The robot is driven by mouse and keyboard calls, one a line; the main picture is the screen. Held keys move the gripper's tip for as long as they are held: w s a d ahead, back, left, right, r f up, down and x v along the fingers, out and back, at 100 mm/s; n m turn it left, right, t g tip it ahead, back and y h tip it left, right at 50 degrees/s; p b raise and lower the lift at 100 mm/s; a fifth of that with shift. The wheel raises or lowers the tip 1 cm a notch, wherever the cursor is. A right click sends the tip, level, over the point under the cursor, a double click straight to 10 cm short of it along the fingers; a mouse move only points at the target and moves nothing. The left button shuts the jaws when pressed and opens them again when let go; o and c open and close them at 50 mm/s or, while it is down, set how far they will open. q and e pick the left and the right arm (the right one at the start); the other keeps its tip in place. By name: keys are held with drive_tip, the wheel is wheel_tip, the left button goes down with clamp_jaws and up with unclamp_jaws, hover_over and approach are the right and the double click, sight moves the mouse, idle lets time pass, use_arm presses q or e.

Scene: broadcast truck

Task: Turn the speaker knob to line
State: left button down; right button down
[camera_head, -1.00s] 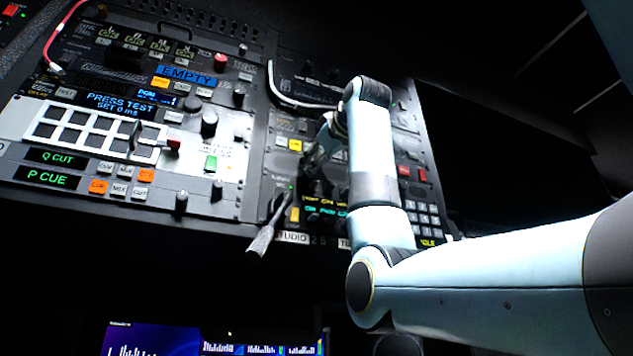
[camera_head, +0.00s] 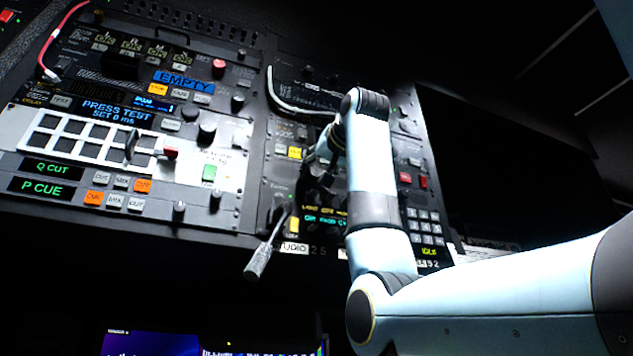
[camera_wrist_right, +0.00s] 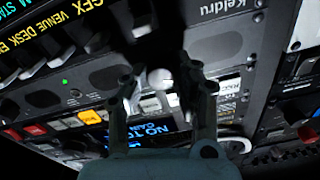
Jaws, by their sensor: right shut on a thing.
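My right gripper (camera_head: 318,157) is at the right-hand rack panel (camera_head: 290,110) in the head view, partly hidden by my arm. In the right wrist view its two fingers (camera_wrist_right: 158,72) stand either side of a pale round knob top (camera_wrist_right: 160,78), shut on it. A dark, blurred shape lies just beyond the fingertips. Whether this knob is the speaker knob, and any line mark on it, cannot be made out. My left gripper is not in view.
A metal lever (camera_head: 260,260) sticks out below the panel's lower edge, left of my arm. A white cable (camera_head: 285,103) loops above the gripper. A keypad (camera_head: 425,226) sits to the right. The left panel has several knobs and buttons, and a red cable (camera_head: 45,55).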

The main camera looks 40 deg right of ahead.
drive_tip(key=m, duration=0.5)
drive_tip(key=shift+m, duration=0.4)
drive_tip(key=m+p, duration=0.1)
drive_tip(key=m, duration=0.4)
drive_tip(key=shift+f+m+h, duration=0.1)
drive_tip(key=shift+m+h, duration=0.2)
drive_tip(key=m, duration=0.5)
drive_tip(key=shift+m+g, duration=0.3)
drive_tip(key=shift+g, duration=0.1)
drive_tip(key=m, duration=0.5)
drive_tip(key=shift+f, duration=0.1)
drive_tip(key=shift+w, duration=0.1)
drive_tip(key=c, duration=1)
unclamp_jaws()
